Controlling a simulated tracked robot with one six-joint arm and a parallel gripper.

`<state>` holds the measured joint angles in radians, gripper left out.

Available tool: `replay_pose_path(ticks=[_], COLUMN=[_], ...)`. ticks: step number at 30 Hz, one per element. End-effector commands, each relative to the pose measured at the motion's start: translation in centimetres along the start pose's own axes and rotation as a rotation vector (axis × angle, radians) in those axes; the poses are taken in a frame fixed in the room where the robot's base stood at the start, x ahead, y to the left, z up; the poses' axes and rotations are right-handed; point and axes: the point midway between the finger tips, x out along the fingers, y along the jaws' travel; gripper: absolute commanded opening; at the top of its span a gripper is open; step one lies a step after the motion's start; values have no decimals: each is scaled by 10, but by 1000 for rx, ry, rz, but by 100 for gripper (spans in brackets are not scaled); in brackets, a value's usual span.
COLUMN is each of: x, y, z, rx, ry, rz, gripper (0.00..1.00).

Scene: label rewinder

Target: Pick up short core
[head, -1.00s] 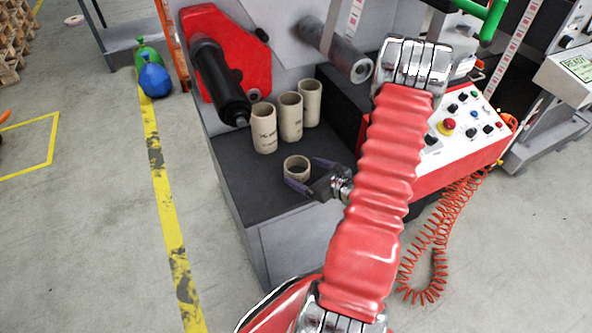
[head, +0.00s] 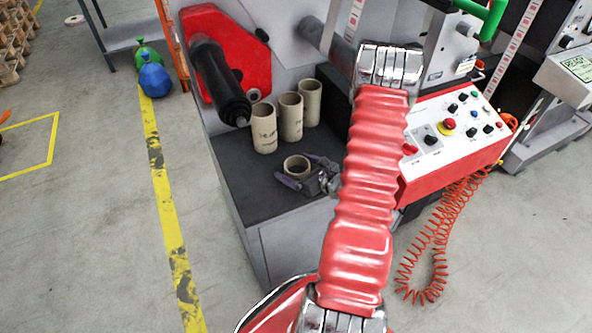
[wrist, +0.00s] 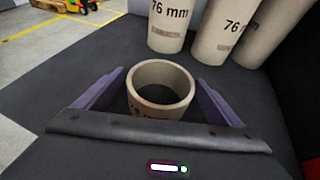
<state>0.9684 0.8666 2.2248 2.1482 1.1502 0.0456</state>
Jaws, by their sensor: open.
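The short core (head: 297,165) is a low tan cardboard ring standing upright on the dark top of the machine's ledge (head: 240,195). In the wrist view the short core (wrist: 160,88) stands between the two purple fingers of my gripper (wrist: 160,88), with a gap on each side. My gripper (head: 304,172) is open around it in the head view. The front lower part of the core is partly hidden by the gripper's dark crossbar.
Several taller tan cores stand just behind, including a left one (head: 264,128), a middle one (head: 291,117) and a right one (head: 310,102). A black roller (head: 220,80) juts out above left. The control panel (head: 450,135) is at right.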

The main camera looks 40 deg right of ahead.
Motion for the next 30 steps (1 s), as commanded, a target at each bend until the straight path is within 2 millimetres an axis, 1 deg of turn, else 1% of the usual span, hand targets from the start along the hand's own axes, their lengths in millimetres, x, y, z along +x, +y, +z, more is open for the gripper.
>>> replay_pose_path(ticks=[4,23,30], x=[0,0,0], y=[0,0,0], z=[0,0,0], rx=[0,0,0], ry=[0,0,0], rz=[0,0,0], gripper=[89,45,44])
